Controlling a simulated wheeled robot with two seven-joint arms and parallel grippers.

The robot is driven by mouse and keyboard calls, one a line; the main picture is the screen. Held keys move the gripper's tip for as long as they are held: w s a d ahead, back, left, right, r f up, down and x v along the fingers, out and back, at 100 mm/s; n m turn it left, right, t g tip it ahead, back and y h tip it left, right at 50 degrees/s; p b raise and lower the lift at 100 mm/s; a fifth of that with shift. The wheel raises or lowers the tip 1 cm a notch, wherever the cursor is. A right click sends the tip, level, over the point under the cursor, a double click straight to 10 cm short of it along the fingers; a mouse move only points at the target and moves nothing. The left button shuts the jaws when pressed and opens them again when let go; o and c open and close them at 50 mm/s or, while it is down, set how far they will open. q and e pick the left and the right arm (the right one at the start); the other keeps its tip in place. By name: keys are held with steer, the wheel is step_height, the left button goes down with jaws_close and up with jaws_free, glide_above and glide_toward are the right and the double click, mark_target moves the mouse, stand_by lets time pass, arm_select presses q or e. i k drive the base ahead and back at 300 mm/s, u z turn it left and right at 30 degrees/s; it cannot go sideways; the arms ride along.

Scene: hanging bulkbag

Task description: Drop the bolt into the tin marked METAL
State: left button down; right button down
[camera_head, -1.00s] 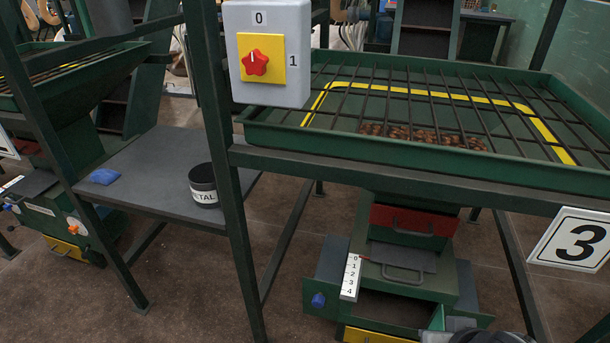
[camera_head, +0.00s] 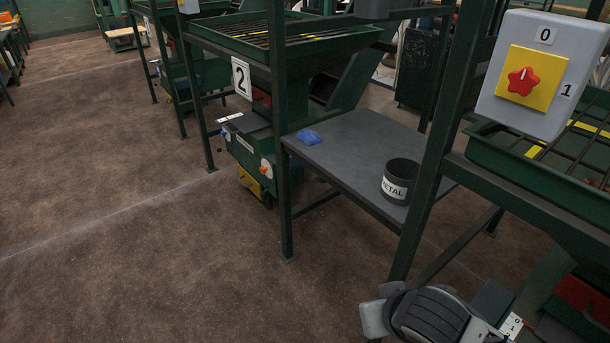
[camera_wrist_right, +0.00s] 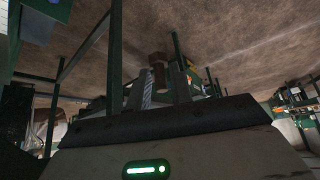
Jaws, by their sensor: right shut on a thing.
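The tin marked METAL (camera_head: 400,181) is a dark, open-topped can with a white label. It stands upright on a grey side table (camera_head: 345,150), near the table's right end, in the head view. In the right wrist view my right gripper (camera_wrist_right: 163,78) is shut on the bolt (camera_wrist_right: 158,68), which is rusty brown with a wider head and sticks out past the fingers. In the head view part of my right arm shows at the bottom right, lower than the tin and apart from it; the bolt cannot be made out there. My left gripper is not in view.
A blue cloth-like item (camera_head: 308,137) lies on the table's left part. A green frame post (camera_head: 436,150) stands just right of the tin. A switch box (camera_head: 545,75) with a red knob hangs at the upper right. Open brown floor (camera_head: 150,220) lies to the left.

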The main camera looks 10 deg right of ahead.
mark_target(407, 196)
steer(key=u, duration=0.75)
steer(key=i, duration=2.6)
steer(key=z, duration=3)
steer(key=i, duration=0.5)
